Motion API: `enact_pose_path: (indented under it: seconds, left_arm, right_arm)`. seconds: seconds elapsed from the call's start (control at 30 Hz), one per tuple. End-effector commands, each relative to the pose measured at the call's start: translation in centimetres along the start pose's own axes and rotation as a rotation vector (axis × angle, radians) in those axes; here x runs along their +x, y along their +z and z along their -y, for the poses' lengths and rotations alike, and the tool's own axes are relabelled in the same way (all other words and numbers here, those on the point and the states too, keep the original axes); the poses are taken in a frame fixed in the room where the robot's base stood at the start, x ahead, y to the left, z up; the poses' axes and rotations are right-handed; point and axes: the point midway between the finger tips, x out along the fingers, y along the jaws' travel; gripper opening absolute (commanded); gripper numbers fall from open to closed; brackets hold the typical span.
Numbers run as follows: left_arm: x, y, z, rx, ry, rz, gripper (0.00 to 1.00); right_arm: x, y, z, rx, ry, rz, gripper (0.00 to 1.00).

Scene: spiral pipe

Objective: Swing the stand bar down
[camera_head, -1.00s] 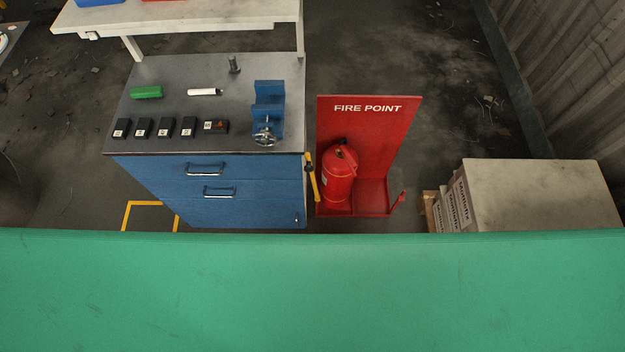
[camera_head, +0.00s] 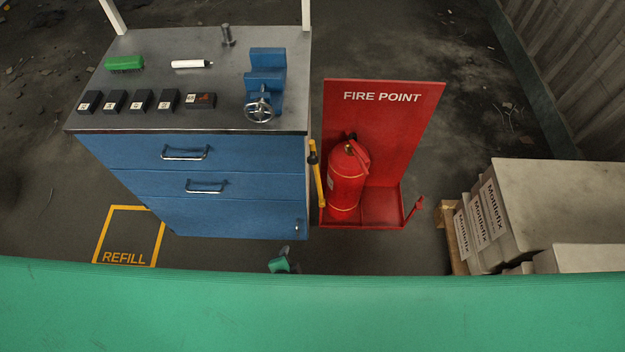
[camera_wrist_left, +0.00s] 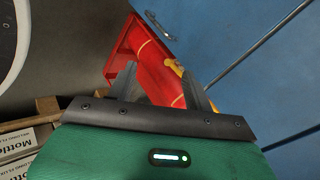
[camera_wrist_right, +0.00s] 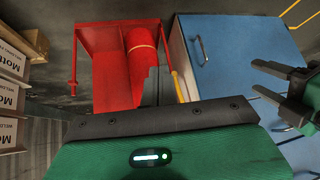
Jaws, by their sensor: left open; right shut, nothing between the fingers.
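The red fire point stand (camera_head: 395,140) is on the floor right of the blue cabinet, with a red extinguisher (camera_head: 346,185) in it. The yellow bar (camera_head: 318,175) stands nearly upright at the stand's left side, between extinguisher and cabinet. It also shows in the right wrist view (camera_wrist_right: 178,85). A short red post (camera_head: 413,209) is at the stand's front right. My left gripper (camera_head: 279,264) is low in front of the cabinet, open and empty, apart from the bar; its spread fingers show in the left wrist view (camera_wrist_left: 160,85). My right gripper (camera_wrist_right: 151,80) is shut and empty, facing the stand.
The blue cabinet (camera_head: 240,190) is close on the stand's left; a vise (camera_head: 265,80) and small black blocks are on its top. Stacked Mottlefix boxes (camera_head: 490,215) on a pallet are at the right. A yellow REFILL square (camera_head: 130,236) marks the floor. Floor before the stand looks clear.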

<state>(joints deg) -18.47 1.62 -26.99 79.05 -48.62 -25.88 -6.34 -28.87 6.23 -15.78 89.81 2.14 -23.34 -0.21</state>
Motion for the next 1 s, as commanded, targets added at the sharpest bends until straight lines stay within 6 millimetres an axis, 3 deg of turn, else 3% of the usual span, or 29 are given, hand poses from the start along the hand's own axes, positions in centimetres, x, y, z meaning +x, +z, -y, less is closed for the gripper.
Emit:
enact_pose_path:
  seconds: [0.03, 0.2, 0.37, 0.5, 0.8, 1.0]
  left_arm:
    - [1.2, -1.3, 0.2, 0.036, -0.05, -0.028, 0.52]
    - [0.7, -6.2, 4.0, 0.161, -0.232, -0.094, 0.52]
    - [-1.3, -10.0, 7.7, 0.249, -0.423, -0.135, 0.52]
    - [-4.0, -12.4, 10.6, 0.296, -0.587, -0.149, 0.52]
    - [-8.6, -14.2, 14.3, 0.327, -0.784, -0.141, 0.52]
    - [-8.2, -14.7, 15.6, 0.33, -0.796, -0.139, 0.52]
  right_arm:
    - [1.0, -0.4, 0.4, 0.001, -0.009, -0.036, 0.0]
    - [0.1, -4.4, 1.8, 0.004, -0.04, -0.154, 0.0]
    - [-1.8, -7.8, 3.0, 0.01, -0.07, -0.265, 0.0]
    - [-4.2, -10.2, 3.7, 0.017, -0.095, -0.356, 0.0]
    - [-8.2, -13.0, 4.5, 0.028, -0.125, -0.458, 0.0]
    - [-8.7, -13.2, 4.4, 0.027, -0.122, -0.45, 0.0]
